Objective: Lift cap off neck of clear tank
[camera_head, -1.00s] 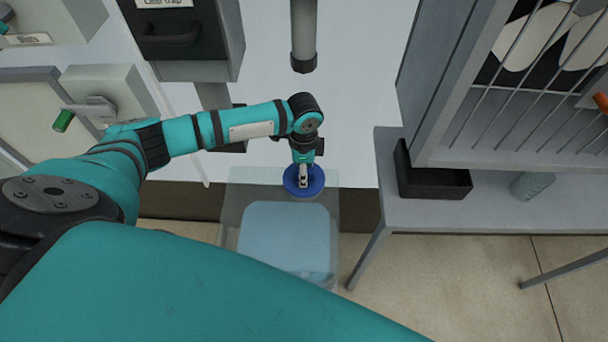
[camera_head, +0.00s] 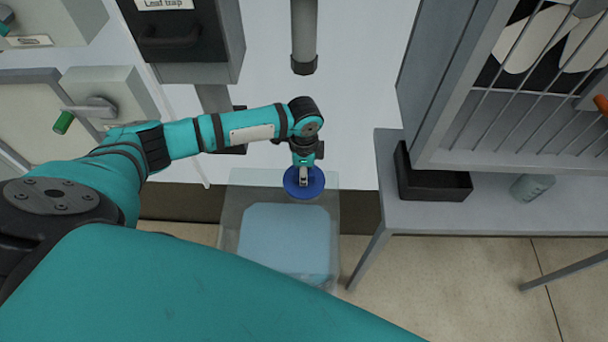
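The clear tank (camera_head: 333,243) stands on the floor in the lower middle, with pale blue liquid visible inside. The round blue cap (camera_head: 313,190) is at the tank's back right part, seen from above. My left gripper (camera_head: 304,181) points down at the middle of the cap, its fingers close together at the cap's centre. The fingertips and whatever they grip are too small and covered to make out. The neck is hidden under the cap, so I cannot tell whether the cap rests on it. My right gripper is not in view.
A grey vertical pipe (camera_head: 304,40) ends above and behind the tank. A grey bench (camera_head: 420,211) on the right carries a black bin (camera_head: 430,184) and a small bottle (camera_head: 531,187). A panel with a green-tipped lever (camera_head: 64,122) is at the left.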

